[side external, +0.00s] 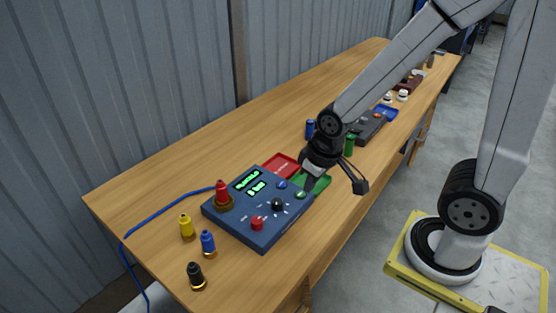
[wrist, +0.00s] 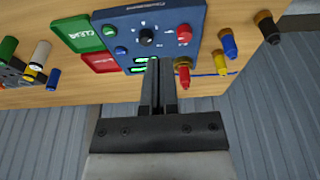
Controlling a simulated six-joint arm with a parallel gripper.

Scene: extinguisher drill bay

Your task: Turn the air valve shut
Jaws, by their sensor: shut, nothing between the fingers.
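A blue control box (side external: 262,212) sits on the wooden bench with two lit green displays. A black rotary knob (side external: 278,204) with marks around it stands on its face; it also shows in the wrist view (wrist: 146,37). A red knob (side external: 257,223) sits beside it, also in the wrist view (wrist: 184,33). I cannot read which control is the air valve. My gripper (wrist: 159,62) is shut and empty. In the wrist view its tips overlap the display edge of the box, apart from the knobs. In the side view my gripper (side external: 309,188) is at the box's right edge.
A red-topped fitting (side external: 222,192) stands at the box's left corner near a blue hose (side external: 165,215). Red (side external: 281,165) and green (side external: 320,181) trays lie behind. The bench's back left is clear.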

